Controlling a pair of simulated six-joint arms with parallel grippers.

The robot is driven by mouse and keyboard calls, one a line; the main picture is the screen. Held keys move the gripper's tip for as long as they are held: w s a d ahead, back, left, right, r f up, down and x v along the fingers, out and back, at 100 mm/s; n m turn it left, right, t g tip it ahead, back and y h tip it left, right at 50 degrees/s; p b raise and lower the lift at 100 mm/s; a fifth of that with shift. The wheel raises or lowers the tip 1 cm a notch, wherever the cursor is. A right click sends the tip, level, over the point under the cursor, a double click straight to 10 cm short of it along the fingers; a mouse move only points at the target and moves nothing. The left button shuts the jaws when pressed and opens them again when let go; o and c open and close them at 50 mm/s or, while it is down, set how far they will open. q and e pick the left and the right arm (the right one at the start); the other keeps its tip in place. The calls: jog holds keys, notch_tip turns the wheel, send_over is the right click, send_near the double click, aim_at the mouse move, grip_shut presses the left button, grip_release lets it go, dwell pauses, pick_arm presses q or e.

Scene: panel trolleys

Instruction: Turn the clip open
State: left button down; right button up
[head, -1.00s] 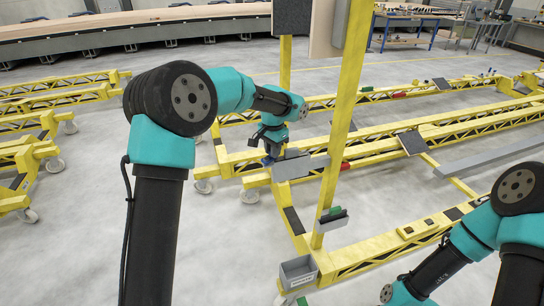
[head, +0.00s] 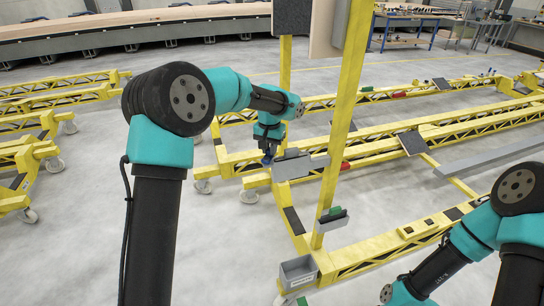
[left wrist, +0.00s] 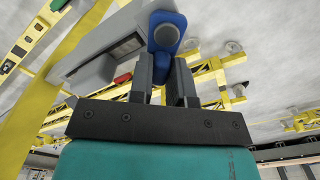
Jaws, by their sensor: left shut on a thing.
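The blue clip (left wrist: 166,34) shows in the left wrist view, mounted at the end of a grey panel-like block (left wrist: 97,57). My left gripper (left wrist: 163,82) is shut on the blue clip, with its dark fingers on either side of the clip's lower part. In the head view my left gripper (head: 269,150) is at the left end of the grey block (head: 292,167), and a bit of blue (head: 267,160) shows at its fingertips. My right arm shows at the lower right, but its gripper cannot be made out.
A yellow upright post (head: 343,130) stands just right of the grey block. A grey bin (head: 299,271) and a green item in a holder (head: 333,215) are lower on the trolley. Yellow trolley beams (head: 380,137) run off to the right.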

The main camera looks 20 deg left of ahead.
dwell(0.3)
pick_arm(q)
jog(key=shift+a+n, duration=0.2)
jog(key=shift+n, duration=0.5)
jog(key=shift+a+n, duration=0.15)
jog(key=shift+n, duration=0.55)
jog(key=shift+s+a+n, duration=0.1)
jog(key=shift+a+n, duration=0.15)
jog(key=shift+n, duration=0.55)
jog(key=c, duration=1.5)
grip_release()
jog(key=shift+n, duration=0.3)
jog(key=o, duration=0.4)
jog(key=shift+o, duration=0.2)
jog(key=shift+r, duration=0.1)
notch_tip(320, 180, up, 17)
